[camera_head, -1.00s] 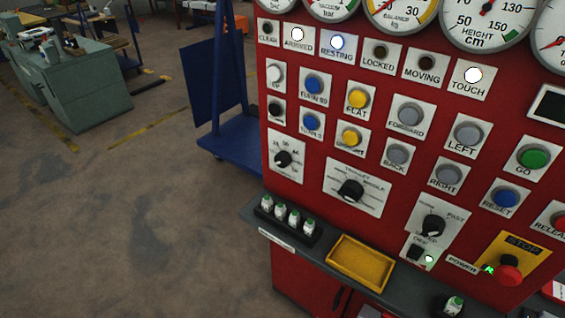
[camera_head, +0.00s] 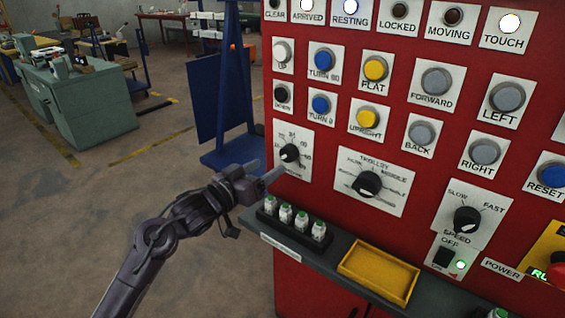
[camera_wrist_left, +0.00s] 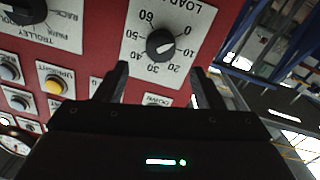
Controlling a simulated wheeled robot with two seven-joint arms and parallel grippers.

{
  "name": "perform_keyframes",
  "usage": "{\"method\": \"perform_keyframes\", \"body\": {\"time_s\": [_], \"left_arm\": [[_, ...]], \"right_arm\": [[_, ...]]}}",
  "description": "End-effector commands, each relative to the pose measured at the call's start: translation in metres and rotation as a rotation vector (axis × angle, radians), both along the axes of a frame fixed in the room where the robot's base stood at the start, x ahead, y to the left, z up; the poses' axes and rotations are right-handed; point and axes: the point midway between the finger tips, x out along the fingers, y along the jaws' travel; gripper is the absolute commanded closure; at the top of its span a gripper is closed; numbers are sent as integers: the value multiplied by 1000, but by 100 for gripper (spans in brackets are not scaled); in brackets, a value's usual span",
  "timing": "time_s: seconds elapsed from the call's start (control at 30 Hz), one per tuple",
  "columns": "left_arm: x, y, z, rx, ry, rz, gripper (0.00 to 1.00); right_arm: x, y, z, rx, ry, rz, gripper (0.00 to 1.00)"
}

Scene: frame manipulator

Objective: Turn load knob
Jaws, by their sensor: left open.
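The load knob (camera_head: 289,153) is a black dial on a white plate marked with numbers, at the lower left of the red panel. In the left wrist view the knob (camera_wrist_left: 160,44) sits on its plate labelled LOAD, with marks from 0 to 60. My left gripper (camera_head: 268,174) is in front of the panel, just left of and below the knob. In the left wrist view its two fingers (camera_wrist_left: 158,88) are apart and empty, with the knob ahead of the gap between them. The gripper is not touching the knob. My right gripper is not in view.
The trolley knob (camera_head: 368,184) is to the right of the load plate. A grey shelf below holds several small bottles (camera_head: 285,213) and a yellow tray (camera_head: 378,274). A blue rack (camera_head: 231,130) stands left of the panel. The floor at left is open.

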Motion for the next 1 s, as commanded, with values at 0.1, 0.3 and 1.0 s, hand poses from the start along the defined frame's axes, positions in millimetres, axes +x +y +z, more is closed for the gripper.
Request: {"method": "perform_keyframes", "body": {"time_s": [0.1, 0.3, 1.0], "left_arm": [[13, -10, 2, -1, 1, 0, 38], [39, -30, 1, 1, 1, 2, 38], [57, -44, -1, 3, 2, 3, 60]], "right_arm": [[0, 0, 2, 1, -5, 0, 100], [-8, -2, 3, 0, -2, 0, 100], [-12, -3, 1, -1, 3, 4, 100]]}}
